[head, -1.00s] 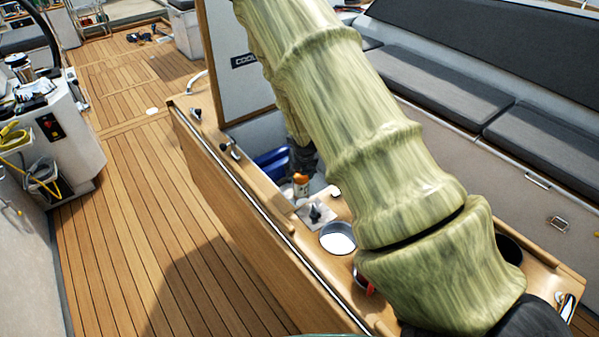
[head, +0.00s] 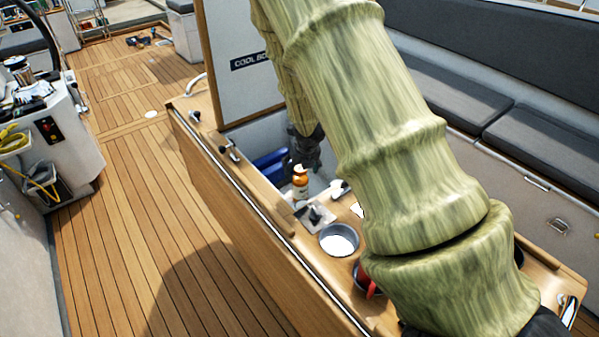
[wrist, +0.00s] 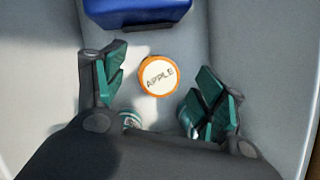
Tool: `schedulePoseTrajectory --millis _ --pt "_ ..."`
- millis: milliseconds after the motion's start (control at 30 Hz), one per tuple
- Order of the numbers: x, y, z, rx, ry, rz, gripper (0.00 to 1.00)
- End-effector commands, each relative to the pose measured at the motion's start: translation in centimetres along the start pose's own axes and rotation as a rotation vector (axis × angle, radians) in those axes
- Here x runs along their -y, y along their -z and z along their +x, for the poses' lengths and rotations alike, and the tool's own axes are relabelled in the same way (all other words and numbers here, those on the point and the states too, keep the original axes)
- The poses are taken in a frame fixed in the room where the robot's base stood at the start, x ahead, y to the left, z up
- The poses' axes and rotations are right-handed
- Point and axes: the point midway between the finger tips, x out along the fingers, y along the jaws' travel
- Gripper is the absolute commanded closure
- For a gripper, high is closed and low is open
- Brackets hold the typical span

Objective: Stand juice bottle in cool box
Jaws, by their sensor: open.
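The juice bottle shows from above in the wrist view as a round orange-rimmed cap (wrist: 158,75) marked APPLE. It looks upright on the pale floor of the cool box (wrist: 45,60). My gripper (wrist: 158,93) is open, with its green-padded fingers on either side of the cap's lower side and clear of it. In the head view my gripper (head: 306,158) reaches down into the cool box (head: 262,131), whose lid stands open; the fingertips are hard to make out there.
A blue container (wrist: 137,10) lies in the box just beyond the cap. An amber bottle (head: 300,182) shows at the box's near end; its exact support is unclear.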

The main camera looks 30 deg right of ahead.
Motion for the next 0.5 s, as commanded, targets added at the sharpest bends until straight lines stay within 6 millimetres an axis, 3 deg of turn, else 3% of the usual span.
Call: schedulePoseTrajectory --millis 500 --pt "0.0 -0.1 -5.6 0.001 -0.001 0.000 0.30"
